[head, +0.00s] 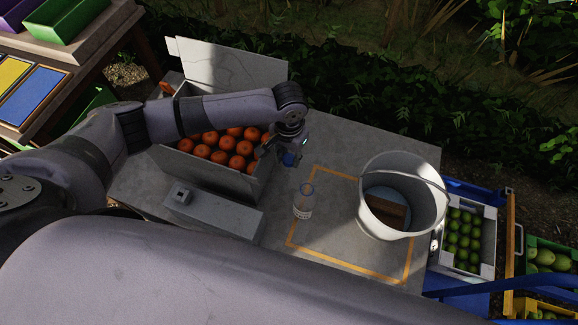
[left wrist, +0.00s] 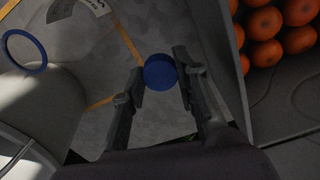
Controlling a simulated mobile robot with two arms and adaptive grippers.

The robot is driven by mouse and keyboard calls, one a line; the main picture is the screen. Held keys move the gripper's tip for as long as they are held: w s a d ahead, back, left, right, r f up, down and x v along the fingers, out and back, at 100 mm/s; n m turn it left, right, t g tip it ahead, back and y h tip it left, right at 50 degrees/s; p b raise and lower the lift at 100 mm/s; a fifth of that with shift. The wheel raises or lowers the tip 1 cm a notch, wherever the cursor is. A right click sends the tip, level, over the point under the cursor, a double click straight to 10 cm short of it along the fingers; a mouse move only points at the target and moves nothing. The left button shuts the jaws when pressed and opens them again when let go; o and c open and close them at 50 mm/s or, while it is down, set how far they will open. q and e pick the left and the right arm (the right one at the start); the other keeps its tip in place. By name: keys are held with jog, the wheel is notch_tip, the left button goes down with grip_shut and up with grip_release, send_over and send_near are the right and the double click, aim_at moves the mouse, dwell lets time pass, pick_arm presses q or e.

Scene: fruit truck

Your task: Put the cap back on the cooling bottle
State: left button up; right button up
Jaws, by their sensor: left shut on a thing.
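The cooling bottle (head: 302,205) is clear with a pale label and stands upright and uncapped on the grey table, inside the left part of an orange outline. Its blue-ringed open mouth (left wrist: 24,50) shows in the left wrist view. My left gripper (head: 286,157) is above the table, behind and slightly left of the bottle in the head view. It is shut on the blue cap (left wrist: 160,73), which sits between the fingertips and apart from the bottle. The cap (head: 289,159) is small and partly covered in the head view. My right gripper is not in view.
An open crate of oranges (head: 256,187) stands left of the bottle. A grey box (head: 225,216) lies in front of it. A white bucket (head: 430,208) stands right of the bottle. Crates of green fruit (head: 489,235) are beyond the table's right edge. Bare table lies around the bottle.

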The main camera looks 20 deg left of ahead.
aim_at(289, 159)
pick_arm(q)
notch_tip(289, 159, up, 6)
dwell(0.5)
jog(key=s+a+r+n, duration=0.1)
jog(key=s+r, duration=0.3)
jog(key=r, duration=0.4)
jog(key=s+a+r+n, duration=0.2)
jog(key=s+a+r, duration=0.2)
jog(key=r, duration=0.4)
jog(key=shift+a+r, duration=0.25)
jog(key=shift+a, duration=0.05)
